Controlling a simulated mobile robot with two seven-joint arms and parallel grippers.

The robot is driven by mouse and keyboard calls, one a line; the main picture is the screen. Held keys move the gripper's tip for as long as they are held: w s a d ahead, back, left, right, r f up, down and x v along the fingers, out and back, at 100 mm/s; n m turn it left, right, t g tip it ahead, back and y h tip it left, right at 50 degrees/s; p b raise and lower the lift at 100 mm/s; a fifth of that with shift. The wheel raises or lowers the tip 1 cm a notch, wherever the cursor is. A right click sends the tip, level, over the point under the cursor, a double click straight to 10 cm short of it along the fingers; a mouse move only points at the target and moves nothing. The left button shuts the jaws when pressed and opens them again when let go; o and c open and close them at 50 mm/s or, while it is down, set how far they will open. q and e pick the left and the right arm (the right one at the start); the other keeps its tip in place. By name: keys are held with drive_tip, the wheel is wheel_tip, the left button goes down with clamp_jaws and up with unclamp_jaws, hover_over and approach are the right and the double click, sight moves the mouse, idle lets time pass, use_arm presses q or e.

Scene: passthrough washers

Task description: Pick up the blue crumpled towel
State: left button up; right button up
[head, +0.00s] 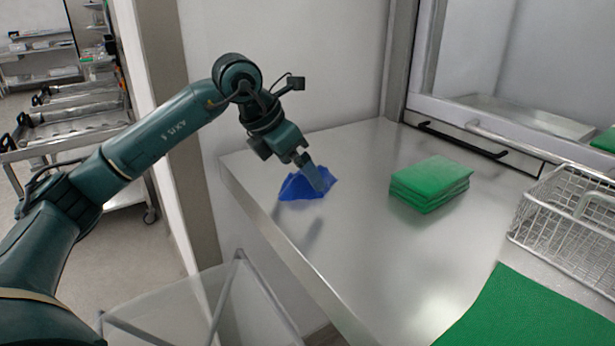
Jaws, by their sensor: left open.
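The blue crumpled towel (295,188) lies in a small heap on the steel counter (330,250), near its left edge. My left gripper (318,180) points down at the towel's right side, with its fingers in front of the cloth. The gripper is open. I cannot tell whether the fingertips touch the towel. Part of the towel is hidden behind the fingers. My right gripper is not in view.
A stack of folded green towels (430,184) sits right of the blue towel. A wire basket (570,215) stands at the right edge, and a green cloth (530,310) lies at the front right. A wall rises behind the counter. The counter's middle is clear.

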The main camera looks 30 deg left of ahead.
use_arm(q)
drive_tip(key=shift+x, duration=1.45)
drive_tip(key=c, duration=1.1)
